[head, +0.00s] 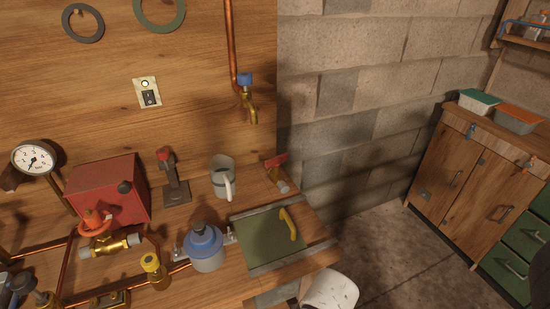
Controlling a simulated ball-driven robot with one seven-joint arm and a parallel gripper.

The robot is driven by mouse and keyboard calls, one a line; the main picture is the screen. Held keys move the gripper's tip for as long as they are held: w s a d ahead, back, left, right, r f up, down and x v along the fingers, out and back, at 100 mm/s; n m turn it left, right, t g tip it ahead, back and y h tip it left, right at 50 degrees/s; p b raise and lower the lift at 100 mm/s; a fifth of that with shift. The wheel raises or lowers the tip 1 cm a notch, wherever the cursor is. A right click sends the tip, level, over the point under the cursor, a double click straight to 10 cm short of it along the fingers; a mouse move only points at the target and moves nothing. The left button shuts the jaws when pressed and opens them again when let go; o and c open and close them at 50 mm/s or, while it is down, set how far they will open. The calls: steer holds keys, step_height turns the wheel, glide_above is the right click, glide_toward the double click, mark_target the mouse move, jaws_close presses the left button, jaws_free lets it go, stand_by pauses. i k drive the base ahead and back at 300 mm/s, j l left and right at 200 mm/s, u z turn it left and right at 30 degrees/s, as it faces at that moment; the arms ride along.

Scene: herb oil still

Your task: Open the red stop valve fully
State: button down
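A red-orange handwheel (92,219) sits on a brass valve body (108,244) in the copper pipework on the bench, at the left in the head view. It is in front of a red box (108,187). How far the valve is turned cannot be told. A second red handle (275,161) is on a fitting with a grey end at the bench's right rear edge. A red-topped lever (165,155) stands on a dark base beside the red box. My gripper is not in view.
A gauge (33,158) stands at the left. A yellow-topped fitting (151,263), a blue-topped pot (205,247), a white mug (222,178) and a green hatch (268,244) with a yellow handle crowd the bench (215,291). Open floor (385,250) lies right, before wooden cabinets (470,185).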

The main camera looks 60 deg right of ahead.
mark_target(276, 162)
steer(key=j+z, duration=0.25)
steer(key=z, duration=0.15)
steer(key=k+j+z, duration=0.15)
steer(key=z, duration=0.2)
steer(key=k+j+z, duration=0.1)
steer(key=j+z, duration=0.3)
steer(key=l, duration=0.1)
